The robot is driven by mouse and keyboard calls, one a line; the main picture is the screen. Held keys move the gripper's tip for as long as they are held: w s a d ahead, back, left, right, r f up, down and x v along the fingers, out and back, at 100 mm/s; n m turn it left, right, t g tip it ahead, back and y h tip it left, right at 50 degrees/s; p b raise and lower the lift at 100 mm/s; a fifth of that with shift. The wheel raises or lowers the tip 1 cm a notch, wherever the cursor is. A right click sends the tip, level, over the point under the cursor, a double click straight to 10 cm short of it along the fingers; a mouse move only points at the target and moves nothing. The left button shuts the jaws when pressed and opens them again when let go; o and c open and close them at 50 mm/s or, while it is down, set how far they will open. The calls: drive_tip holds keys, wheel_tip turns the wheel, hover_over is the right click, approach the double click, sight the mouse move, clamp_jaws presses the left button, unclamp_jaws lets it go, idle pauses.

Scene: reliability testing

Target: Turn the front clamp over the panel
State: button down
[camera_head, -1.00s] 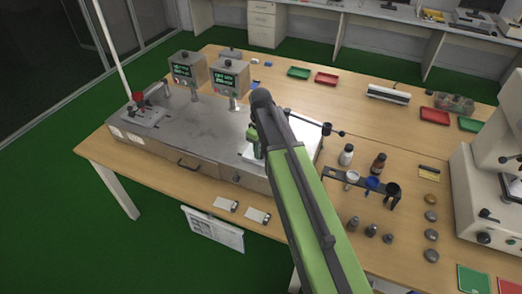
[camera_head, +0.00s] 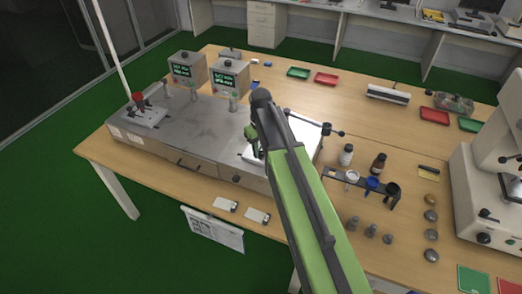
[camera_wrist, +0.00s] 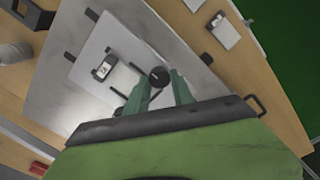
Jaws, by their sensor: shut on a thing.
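In the wrist view, the green fingers of my gripper (camera_wrist: 160,82) are shut on the dark round knob of the front clamp (camera_wrist: 159,73). The clamp is by the edge of the white panel (camera_wrist: 116,52), which lies flat on the grey metal bench unit (camera_wrist: 62,92). A second small clamp-like piece (camera_wrist: 104,66) sits on the panel. In the head view my green arm hides most of the gripper and the clamp; a corner of the panel (camera_head: 250,155) shows beside it. Whether the clamp arm lies over the panel is hard to tell.
Bottles (camera_head: 346,155), a black rack (camera_head: 372,185) and metal weights (camera_head: 371,231) stand to the right. A white machine (camera_head: 490,190) is at far right.

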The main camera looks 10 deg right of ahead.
sight(260, 152)
drive_tip(key=shift+a, duration=0.1)
drive_tip(key=c, duration=1.1)
unclamp_jaws()
drive_tip(key=shift+r, duration=0.1)
wheel_tip(260, 152, up, 17)
drive_tip(key=p, duration=1.7)
drive_tip(key=shift+r, duration=0.1)
